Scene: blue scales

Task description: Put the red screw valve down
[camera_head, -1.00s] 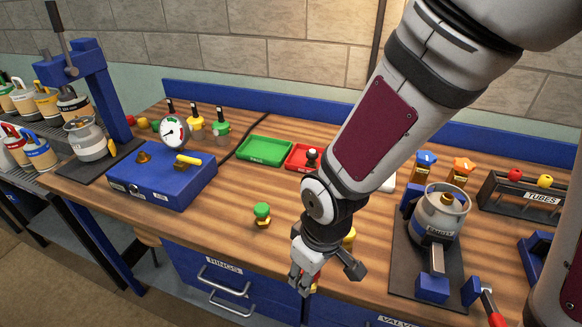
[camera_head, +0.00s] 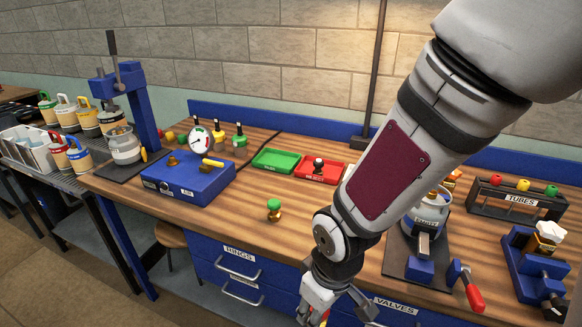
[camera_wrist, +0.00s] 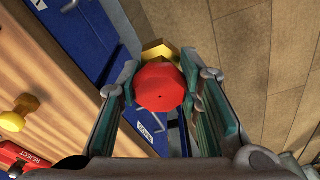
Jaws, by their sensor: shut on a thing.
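My gripper (camera_head: 328,310) hangs at the front of the bench, by the drawer fronts in the head view. In the wrist view my gripper (camera_wrist: 162,95) is shut on the red screw valve (camera_wrist: 160,85). Its red faceted head faces the wrist camera, and its brass body (camera_wrist: 160,50) shows just behind. Below the valve I see the blue drawers and the floor, not the tabletop. In the head view the valve is mostly hidden by my gripper and the lower frame edge.
A green-topped screw valve (camera_head: 274,210) stands upright on the wooden bench. A yellow valve (camera_wrist: 18,112) shows in the wrist view. The green tray (camera_head: 277,160) and red tray (camera_head: 318,170) lie further back. A clamp stand with a gas canister (camera_head: 425,212) is at right.

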